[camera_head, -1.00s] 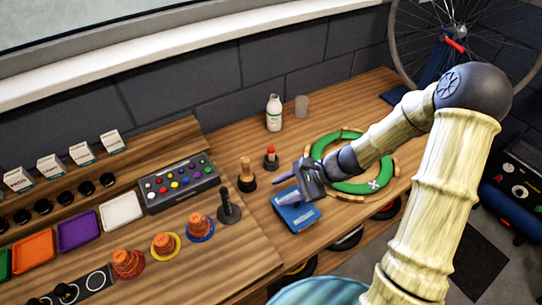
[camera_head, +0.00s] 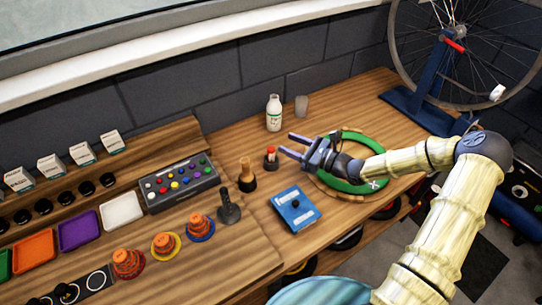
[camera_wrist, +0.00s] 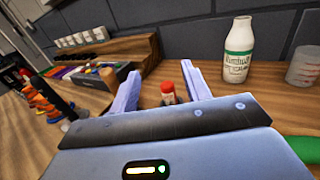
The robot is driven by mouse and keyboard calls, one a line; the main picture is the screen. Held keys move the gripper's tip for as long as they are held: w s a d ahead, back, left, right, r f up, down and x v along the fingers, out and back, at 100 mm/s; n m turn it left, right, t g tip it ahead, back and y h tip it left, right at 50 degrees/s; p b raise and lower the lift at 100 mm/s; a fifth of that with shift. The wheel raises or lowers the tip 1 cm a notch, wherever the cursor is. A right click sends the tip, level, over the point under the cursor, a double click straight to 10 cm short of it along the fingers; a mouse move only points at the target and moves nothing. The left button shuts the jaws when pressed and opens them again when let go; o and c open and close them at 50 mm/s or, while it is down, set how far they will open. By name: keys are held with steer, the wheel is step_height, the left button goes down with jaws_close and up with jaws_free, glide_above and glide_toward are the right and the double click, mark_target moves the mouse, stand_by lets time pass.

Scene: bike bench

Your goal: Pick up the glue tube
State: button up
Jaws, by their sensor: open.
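The glue tube (camera_head: 270,158) appears to be the small upright item with a red cap on the wooden bench; its lower part looks dark in the head view. In the wrist view the red-capped tube (camera_wrist: 167,91) stands between and beyond my two fingers, its base hidden by the gripper body. My gripper (camera_head: 287,145) is open and empty, to the right of the tube, with its fingers pointing left towards it. The fingers (camera_wrist: 160,78) are well apart in the wrist view. They do not appear to touch the tube.
A white bottle (camera_head: 274,113) and a clear cup (camera_head: 301,106) stand behind the tube. A wooden-handled brush-like item (camera_head: 246,175) stands to its left. A blue box (camera_head: 296,209) lies in front. A green ring (camera_head: 372,184) lies under my wrist.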

steer(key=p, duration=0.1)
glide_toward(271, 152)
steer(key=w+a, duration=0.1)
steer(key=w+a+f, duration=0.1)
steer(key=w+a, duration=0.1)
steer(key=shift+w+a+f, duration=0.1)
steer(key=shift+a, duration=0.05)
steer(key=p+x, duration=0.1)
steer(key=x, duration=0.5)
steer(key=shift+a, duration=0.15)
steer(key=c, duration=1)
